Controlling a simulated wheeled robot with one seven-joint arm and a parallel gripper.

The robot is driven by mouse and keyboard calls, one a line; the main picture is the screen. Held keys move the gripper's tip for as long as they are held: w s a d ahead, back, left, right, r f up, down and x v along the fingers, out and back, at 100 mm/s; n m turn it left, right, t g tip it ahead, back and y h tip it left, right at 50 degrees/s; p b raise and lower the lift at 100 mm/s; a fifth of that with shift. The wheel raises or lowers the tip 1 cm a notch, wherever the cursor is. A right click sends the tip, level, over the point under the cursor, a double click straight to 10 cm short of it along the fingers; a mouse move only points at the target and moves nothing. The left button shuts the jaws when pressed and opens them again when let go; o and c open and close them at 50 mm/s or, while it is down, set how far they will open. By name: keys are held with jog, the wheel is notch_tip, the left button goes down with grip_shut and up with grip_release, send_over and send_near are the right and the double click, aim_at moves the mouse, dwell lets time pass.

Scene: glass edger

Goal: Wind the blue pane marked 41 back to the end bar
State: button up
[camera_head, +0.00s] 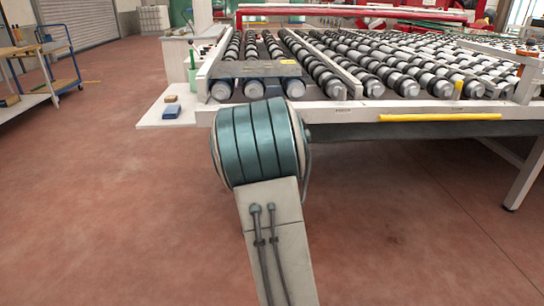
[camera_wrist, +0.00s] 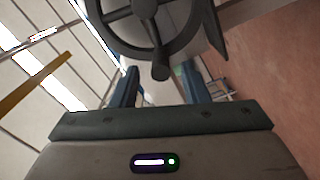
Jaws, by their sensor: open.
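A dark handwheel (camera_wrist: 193,45) with a stubby crank knob (camera_wrist: 160,70) fills the top of the wrist view. My gripper (camera_wrist: 159,76) is open, its two blue fingers apart with the knob between them in the picture. Whether they touch it I cannot tell. In the head view my arm hides the gripper and the wheel. A flat grey piece with a small yellow label (camera_head: 258,69) lies across the rollers at the left front of the roller table. The label's number is too small to read. I cannot clearly tell the blue pane or the end bar apart there.
The roller table (camera_head: 350,112) stands ahead and to the right, with a yellow strip (camera_head: 440,117) on its front. A low white shelf (camera_head: 150,118) with a blue block (camera_head: 171,111) is at its left. A blue trolley (camera_head: 60,62) stands far left. Open red floor lies left.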

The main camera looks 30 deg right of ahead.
jog(key=p+v, duration=0.1)
jog(key=v, duration=1)
jog(key=shift+s+a, duration=0.15)
jog(key=shift+s, duration=0.1)
dwell(0.4)
